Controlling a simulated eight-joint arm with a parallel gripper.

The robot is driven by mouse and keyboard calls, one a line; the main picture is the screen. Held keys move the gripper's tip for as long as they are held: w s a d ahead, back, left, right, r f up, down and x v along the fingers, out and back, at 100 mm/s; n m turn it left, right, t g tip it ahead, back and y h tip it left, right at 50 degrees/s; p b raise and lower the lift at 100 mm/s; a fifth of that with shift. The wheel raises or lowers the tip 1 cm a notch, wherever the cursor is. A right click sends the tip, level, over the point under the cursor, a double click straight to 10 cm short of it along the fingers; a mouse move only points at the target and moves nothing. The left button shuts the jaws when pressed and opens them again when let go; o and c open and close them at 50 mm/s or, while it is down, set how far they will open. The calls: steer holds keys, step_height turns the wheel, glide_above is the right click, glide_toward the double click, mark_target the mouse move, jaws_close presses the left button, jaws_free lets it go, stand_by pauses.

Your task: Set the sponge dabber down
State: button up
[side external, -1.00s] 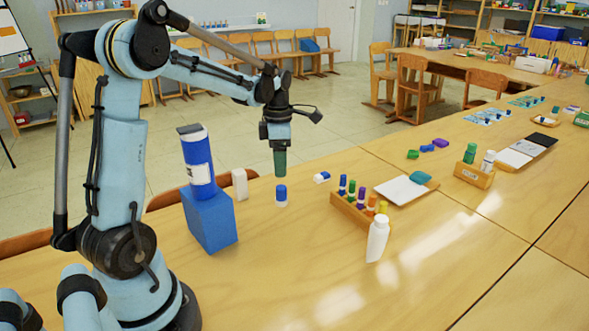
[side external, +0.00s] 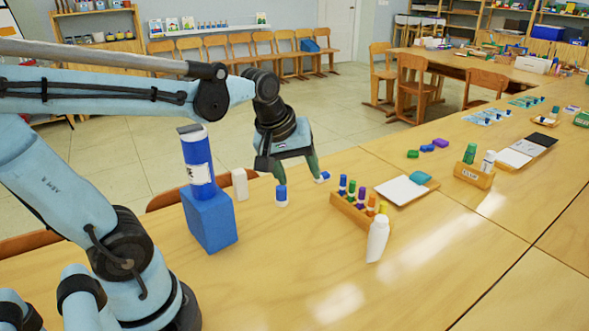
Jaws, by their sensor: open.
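Several colored bottles stand in a wooden rack (side external: 349,211) to the right.
A blue box (side external: 209,222) with a large blue bottle (side external: 197,160) on top stands left, beside a white block (side external: 240,184). A white bottle (side external: 377,239) stands by the rack. A white pad (side external: 401,190) lies behind the rack. The table's front middle is clear.

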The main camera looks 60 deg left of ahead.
steer(key=s+d+f+m+t, duration=0.2)
steer(key=d+m, duration=0.3)
steer(key=m, duration=0.5)
steer(key=shift+s+d+m+t+h, duration=0.3)
steer(key=shift+s+h, duration=0.1)
steer(key=shift+s, duration=0.4)
